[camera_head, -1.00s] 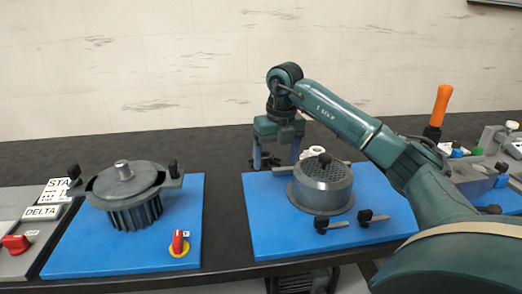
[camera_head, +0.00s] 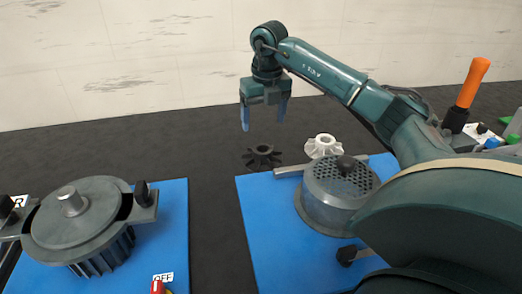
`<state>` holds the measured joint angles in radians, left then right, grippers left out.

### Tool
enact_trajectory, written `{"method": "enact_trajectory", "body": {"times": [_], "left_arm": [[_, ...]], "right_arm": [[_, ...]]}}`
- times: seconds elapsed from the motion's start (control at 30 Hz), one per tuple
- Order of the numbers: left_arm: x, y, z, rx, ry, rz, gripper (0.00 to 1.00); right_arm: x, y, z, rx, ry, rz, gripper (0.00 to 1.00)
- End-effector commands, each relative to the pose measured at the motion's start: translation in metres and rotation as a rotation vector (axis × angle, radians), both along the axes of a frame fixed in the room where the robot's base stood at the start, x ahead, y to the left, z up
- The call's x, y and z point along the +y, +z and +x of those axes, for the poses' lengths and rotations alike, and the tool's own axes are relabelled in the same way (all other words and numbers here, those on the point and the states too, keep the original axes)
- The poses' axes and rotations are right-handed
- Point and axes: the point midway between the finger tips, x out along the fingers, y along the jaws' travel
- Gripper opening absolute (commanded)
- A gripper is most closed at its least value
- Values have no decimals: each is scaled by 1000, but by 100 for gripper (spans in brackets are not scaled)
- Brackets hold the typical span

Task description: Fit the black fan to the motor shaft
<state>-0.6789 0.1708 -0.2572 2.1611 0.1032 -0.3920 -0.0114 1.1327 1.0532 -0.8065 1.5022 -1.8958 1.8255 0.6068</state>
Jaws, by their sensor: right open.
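The black fan (camera_head: 262,157) lies on the dark table just beyond the back edge of the right blue mat. The motor (camera_head: 78,224) stands on the left blue mat, with its grey shaft (camera_head: 71,200) pointing up from the top. My right gripper (camera_head: 264,118) is open and empty, pointing down above and behind the black fan, apart from it. My left gripper is not in view.
A white fan (camera_head: 323,146) stands right of the black one. A perforated grey cover (camera_head: 338,188) with a black knob sits on the right blue mat (camera_head: 262,238). An orange-handled tool (camera_head: 470,88) stands at the right. Dark table between the mats is clear.

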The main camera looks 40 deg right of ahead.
Motion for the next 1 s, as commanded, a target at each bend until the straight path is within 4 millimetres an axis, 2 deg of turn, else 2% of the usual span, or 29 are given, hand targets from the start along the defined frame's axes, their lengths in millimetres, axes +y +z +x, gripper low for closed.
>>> {"method": "enact_trajectory", "body": {"times": [0.03,0.1,0.23,0.47,0.7,0.8,1.0], "left_arm": [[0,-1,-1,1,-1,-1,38],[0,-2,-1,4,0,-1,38],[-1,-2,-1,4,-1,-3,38],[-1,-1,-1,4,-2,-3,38],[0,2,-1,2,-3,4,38],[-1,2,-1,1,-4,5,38],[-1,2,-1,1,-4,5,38]], "right_arm": [[-1,-13,0,5,0,0,77],[-1,-26,2,4,-1,-1,77],[-2,-47,5,2,-1,0,77],[-3,-63,6,2,0,0,77],[-4,-98,8,2,-1,1,77],[-4,-107,9,1,-1,0,77],[-4,-111,10,-1,0,0,77]]}}
